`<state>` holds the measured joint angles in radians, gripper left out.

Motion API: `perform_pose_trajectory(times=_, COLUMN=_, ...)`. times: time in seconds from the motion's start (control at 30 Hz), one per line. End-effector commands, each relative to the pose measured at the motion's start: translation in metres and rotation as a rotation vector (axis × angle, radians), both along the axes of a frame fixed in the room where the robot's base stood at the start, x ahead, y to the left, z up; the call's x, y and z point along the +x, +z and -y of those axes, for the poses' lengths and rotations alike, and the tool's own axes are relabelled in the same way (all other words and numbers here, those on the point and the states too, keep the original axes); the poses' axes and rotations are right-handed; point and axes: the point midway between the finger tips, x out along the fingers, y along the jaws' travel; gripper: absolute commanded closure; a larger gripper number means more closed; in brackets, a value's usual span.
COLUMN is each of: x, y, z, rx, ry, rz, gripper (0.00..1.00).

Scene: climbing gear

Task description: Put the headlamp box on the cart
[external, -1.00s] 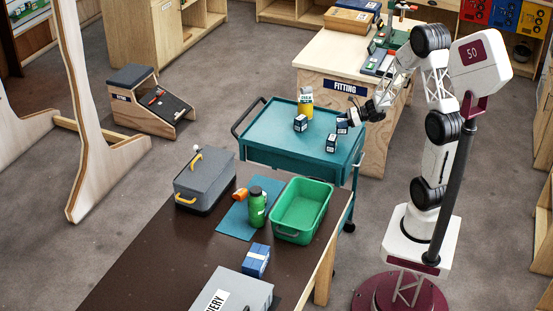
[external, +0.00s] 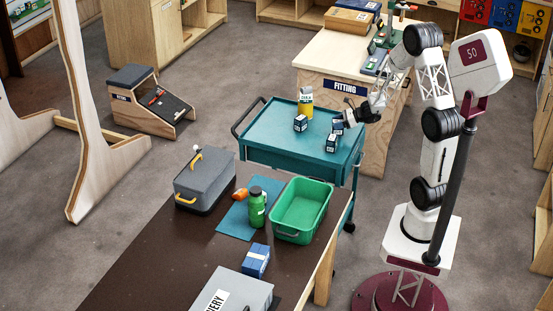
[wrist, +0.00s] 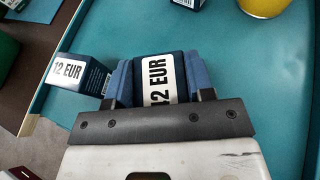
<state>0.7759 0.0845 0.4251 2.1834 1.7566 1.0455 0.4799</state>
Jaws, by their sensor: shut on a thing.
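My gripper (external: 347,118) is at the right far corner of the teal cart (external: 283,130). It is shut on a small dark blue box with a white label, which I take as the headlamp box (external: 337,127). In the wrist view the box (wrist: 157,68) sits between the two blue fingers (wrist: 160,85), and its label reads 12 EUR. The box is over the cart top, low down; I cannot tell whether it touches the surface. A like box (external: 331,144) stands just nearer the camera, and also shows close beside the left finger in the wrist view (wrist: 75,75).
Another like box (external: 300,123) and a yellow container (external: 306,101) stand on the cart. The cart's left half is clear. The dark table in front holds a green bin (external: 301,207), a green bottle (external: 257,206), a blue box (external: 256,260) and a grey case (external: 205,182).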

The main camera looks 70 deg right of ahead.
Motion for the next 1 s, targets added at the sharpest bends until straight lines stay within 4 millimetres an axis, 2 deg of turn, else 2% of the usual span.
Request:
perform_pose_trajectory(times=0.17, x=0.0, y=-0.013, z=0.0, rx=0.001, ry=0.0, rz=0.0, gripper=0.78)
perform_pose_trajectory(times=0.67, x=0.0, y=-0.017, z=0.0, rx=0.0, ry=-0.001, rz=0.0, gripper=0.78)
perform_pose_trajectory(times=0.7, x=0.0, y=-0.017, z=0.0, rx=0.0, ry=-0.001, rz=0.0, gripper=0.47)
perform_pose_trajectory(times=0.83, x=0.0, y=-0.017, z=0.0, rx=0.0, ry=-0.001, rz=0.0, gripper=0.27)
perform_pose_trajectory(times=1.0, x=0.0, y=-0.017, z=0.0, rx=0.0, ry=-0.001, rz=0.0, gripper=0.26)
